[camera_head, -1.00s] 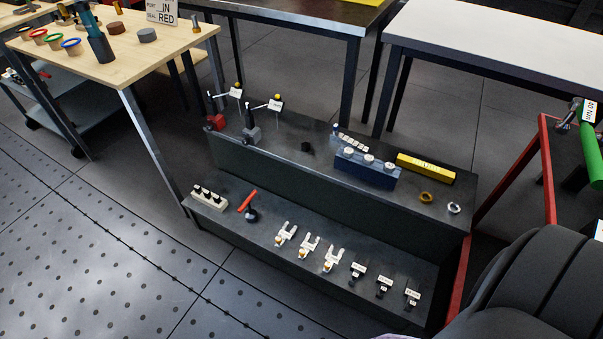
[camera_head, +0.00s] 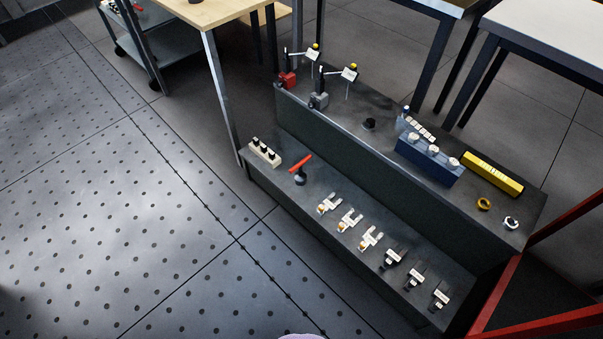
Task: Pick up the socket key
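A tool with a red bar handle and a dark round lower part (camera_head: 301,163) stands on the lower step of the dark two-step bench (camera_head: 345,150), near its left end. It looks most like the socket key, but I cannot confirm this from its shape alone. Neither of my grippers shows in the head view.
A white block with dark pegs (camera_head: 264,152) is left of the red-handled tool. Several labelled small parts line the lower step to its right. The upper step holds a blue block (camera_head: 430,160) and a yellow bar (camera_head: 493,174). Perforated floor (camera_head: 130,210) at left is clear.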

